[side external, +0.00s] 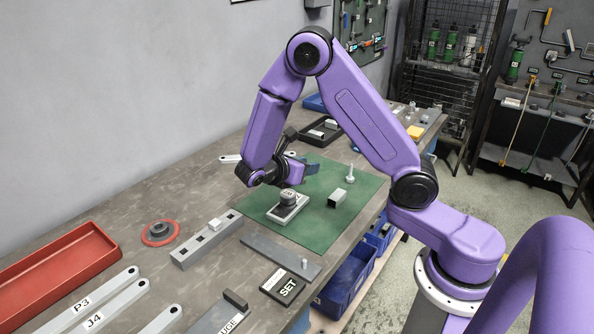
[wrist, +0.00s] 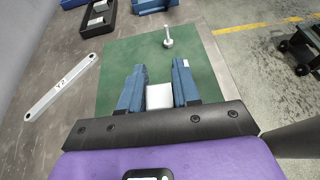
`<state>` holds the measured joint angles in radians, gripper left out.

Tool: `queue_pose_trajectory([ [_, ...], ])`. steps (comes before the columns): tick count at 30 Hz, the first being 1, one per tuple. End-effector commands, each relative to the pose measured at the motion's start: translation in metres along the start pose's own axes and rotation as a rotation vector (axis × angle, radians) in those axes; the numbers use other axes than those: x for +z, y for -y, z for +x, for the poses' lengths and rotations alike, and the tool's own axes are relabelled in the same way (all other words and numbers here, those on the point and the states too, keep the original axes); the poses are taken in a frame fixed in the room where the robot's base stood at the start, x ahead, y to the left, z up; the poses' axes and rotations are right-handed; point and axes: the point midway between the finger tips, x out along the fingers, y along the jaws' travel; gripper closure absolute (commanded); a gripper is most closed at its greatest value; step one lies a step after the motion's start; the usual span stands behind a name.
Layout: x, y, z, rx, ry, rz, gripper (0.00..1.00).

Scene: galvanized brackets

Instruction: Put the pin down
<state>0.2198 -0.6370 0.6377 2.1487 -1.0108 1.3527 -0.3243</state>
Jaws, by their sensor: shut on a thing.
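My gripper (wrist: 159,82) has blue fingers shut on a pale grey, square-faced piece, the pin (wrist: 159,97). Both fingers touch its sides. In the side view my gripper (side external: 312,168) is above the green mat (side external: 265,208), and the fingers hide the pin there. How far the pin's lower end is from the mat cannot be told. A grey flanged peg (side external: 350,173) stands upright on the mat, and it also shows beyond the fingers in the wrist view (wrist: 168,41).
A square metal tube (side external: 337,198) and a grey block with a dark round top (side external: 288,207) are on the mat. A rail with square holes (side external: 205,240), a flat plate (side external: 280,256) and a red tray (side external: 58,268) lie nearer. A black tray (wrist: 98,16) is beyond the mat.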

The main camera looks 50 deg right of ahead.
Motion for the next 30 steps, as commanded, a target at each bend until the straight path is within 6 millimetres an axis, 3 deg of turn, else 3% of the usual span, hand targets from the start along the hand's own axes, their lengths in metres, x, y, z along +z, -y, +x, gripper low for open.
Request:
queue_pose_trajectory([
  [12,0.031,0.006,0.069,-0.242,0.001,0.100,1.00],
  [20,0.041,0.010,0.093,-0.318,0.001,0.131,1.00],
  [30,0.028,-0.035,0.121,-0.323,0.001,0.134,1.00],
])
